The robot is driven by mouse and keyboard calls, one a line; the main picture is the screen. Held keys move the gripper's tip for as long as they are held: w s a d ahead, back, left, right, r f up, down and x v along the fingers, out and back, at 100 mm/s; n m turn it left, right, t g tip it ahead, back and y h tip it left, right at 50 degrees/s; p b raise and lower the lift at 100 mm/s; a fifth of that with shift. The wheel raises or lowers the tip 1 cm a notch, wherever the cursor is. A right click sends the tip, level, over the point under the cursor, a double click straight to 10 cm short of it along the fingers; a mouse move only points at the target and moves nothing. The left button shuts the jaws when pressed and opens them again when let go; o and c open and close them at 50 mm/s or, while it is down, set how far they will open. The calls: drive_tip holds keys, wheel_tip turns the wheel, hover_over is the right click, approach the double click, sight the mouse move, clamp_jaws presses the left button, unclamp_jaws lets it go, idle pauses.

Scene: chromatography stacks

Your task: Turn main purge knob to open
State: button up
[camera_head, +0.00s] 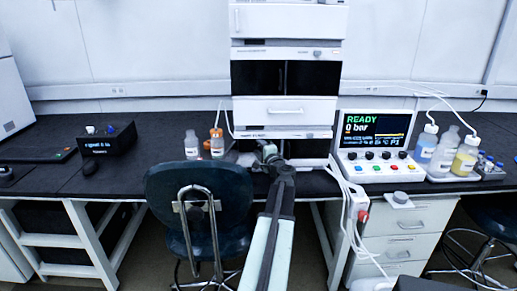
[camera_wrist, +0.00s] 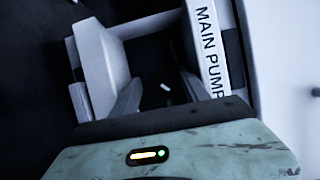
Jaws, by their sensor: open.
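The white chromatography stack (camera_head: 287,112) stands on the bench in the middle of the head view. My arm reaches up to its lower front, and my gripper (camera_head: 268,152) is small there. In the wrist view my gripper (camera_wrist: 150,75) is open, its pale fingers apart with a dark gap between them. A white strip reading "MAIN PUMP" (camera_wrist: 209,45) lies just right of the right finger, tilted in the picture. A tiny pale speck (camera_wrist: 166,87) shows in the gap. I cannot make out the purge knob in either view; whether the fingers touch anything is unclear.
A control box (camera_head: 375,145) right of the stack shows "READY" and "0 bar". Bottles (camera_head: 467,155) stand at the far right, and a small bottle (camera_head: 192,144) stands left of the stack. A dark chair (camera_head: 200,205) stands before the bench, left of my arm.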

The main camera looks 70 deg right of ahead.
drive_tip(key=shift+s, duration=0.1)
clamp_jaws()
drive_tip(key=shift+a, duration=0.25)
drive_tip(key=shift+d+f+b, duration=0.1)
drive_tip(key=shift+d+b, duration=0.1)
drive_tip(key=shift+b, duration=0.15)
drive_tip(key=m+h+b, duration=0.1)
drive_tip(key=m+b, duration=0.1)
drive_tip(key=m, duration=0.1)
drive_tip(key=shift+f+t, duration=0.15)
drive_tip(key=shift+t, duration=0.15)
drive_tip(key=m+h+b, duration=0.1)
drive_tip(key=m+b, duration=0.1)
drive_tip(key=m, duration=0.1)
drive_tip(key=shift+m+h+b, duration=0.3)
drive_tip(key=shift+m, duration=0.1)
drive_tip(key=shift+d+m+h+b, duration=0.1)
drive_tip(key=shift+m+h+b, duration=0.45)
drive_tip(key=shift+m, duration=0.85)
